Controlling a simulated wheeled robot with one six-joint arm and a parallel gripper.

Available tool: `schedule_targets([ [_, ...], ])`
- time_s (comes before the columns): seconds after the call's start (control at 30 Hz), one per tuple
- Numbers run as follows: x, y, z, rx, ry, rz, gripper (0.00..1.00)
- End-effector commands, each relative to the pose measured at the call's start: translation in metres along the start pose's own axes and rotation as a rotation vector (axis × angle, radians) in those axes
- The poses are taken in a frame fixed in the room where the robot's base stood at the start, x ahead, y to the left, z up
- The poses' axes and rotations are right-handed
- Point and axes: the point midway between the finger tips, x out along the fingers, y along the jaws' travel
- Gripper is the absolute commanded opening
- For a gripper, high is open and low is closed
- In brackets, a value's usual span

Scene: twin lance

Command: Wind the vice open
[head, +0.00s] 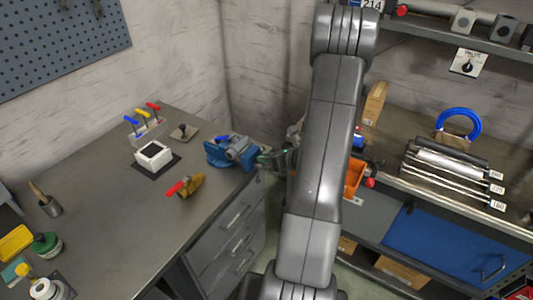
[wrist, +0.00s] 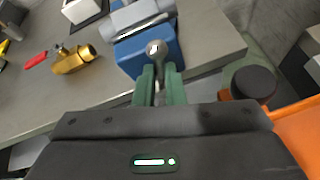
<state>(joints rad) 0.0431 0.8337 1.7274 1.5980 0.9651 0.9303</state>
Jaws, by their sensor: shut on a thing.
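The blue vice (head: 226,154) stands at the right corner of the grey workbench, with a grey jaw and slide on top. In the wrist view the vice (wrist: 134,57) shows its blue front with the grey round end of its handle (wrist: 155,48) facing me. My gripper (wrist: 161,77) has its two green fingers shut on the grey handle just below that round end. In the head view my gripper (head: 284,158) is beside the vice's right end, partly hidden by my arm. The lower part of the handle is hidden between the fingers.
A brass valve with a red lever (head: 187,185) and a white box on a dark mat (head: 153,154) lie left of the vice. A dark round knob (wrist: 254,82) and an orange bin (wrist: 301,128) are close to the right of my gripper. Drawers (head: 235,215) are below the bench.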

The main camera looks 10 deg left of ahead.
Motion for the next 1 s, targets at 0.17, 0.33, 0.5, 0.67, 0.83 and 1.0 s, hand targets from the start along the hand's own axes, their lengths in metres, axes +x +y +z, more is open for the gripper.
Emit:
schedule_targets([
  [0.17,0.0007,0.0001,0.0020,0.020,0.000,0.010,0.00],
  [0.33,0.0010,0.0001,0.0018,0.022,-0.001,0.011,0.00],
  [0.5,0.0010,0.0001,0.0021,0.021,-0.002,0.011,0.00],
  [0.67,0.0008,0.0002,0.0016,0.021,0.000,0.011,0.32],
  [0.83,0.0006,0.0002,0.0010,0.021,0.001,0.010,0.32],
  [1.0,-0.0047,-0.0003,0.0010,0.020,0.000,0.009,0.32],
])
